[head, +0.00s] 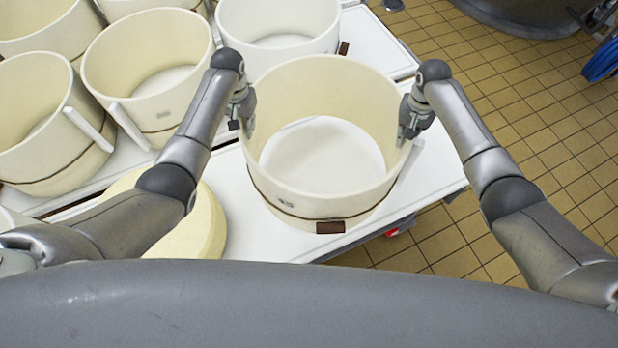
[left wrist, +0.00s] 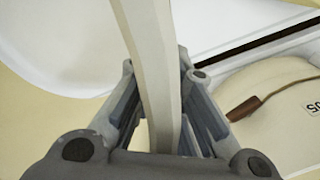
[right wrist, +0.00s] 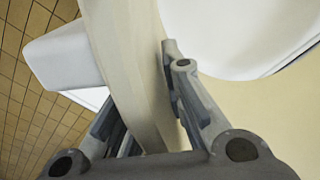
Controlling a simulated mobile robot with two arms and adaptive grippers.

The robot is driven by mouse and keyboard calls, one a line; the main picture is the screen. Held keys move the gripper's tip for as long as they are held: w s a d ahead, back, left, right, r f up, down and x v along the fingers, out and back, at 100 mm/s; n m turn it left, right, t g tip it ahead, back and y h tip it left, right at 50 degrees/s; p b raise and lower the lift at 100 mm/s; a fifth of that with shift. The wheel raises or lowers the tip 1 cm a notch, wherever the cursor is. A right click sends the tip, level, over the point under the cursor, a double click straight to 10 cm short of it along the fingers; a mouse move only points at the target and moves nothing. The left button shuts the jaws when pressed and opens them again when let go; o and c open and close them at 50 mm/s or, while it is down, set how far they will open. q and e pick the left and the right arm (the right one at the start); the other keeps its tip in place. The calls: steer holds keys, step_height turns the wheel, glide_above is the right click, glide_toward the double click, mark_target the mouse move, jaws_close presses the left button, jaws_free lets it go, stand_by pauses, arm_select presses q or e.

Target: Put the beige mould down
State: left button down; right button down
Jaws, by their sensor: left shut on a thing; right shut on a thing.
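The beige mould (head: 322,205) is a round, open-topped tub with a cord around it and a brown block at its front. In the head view it is upright over the right part of the white table. My left gripper (head: 243,118) is shut on its left wall, and the wall also passes between the fingers in the left wrist view (left wrist: 155,70). My right gripper (head: 408,128) is shut on its right wall, which also shows between the fingers in the right wrist view (right wrist: 130,70). I cannot tell whether its base touches the table.
The white table (head: 250,225) holds several other moulds, one (head: 150,60) close behind my left arm. A pale yellow round (head: 205,225) lies left of the held mould. Tiled floor (head: 540,130) is free at right. A dark vat (head: 520,12) stands at the back right.

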stand_by(0.4)
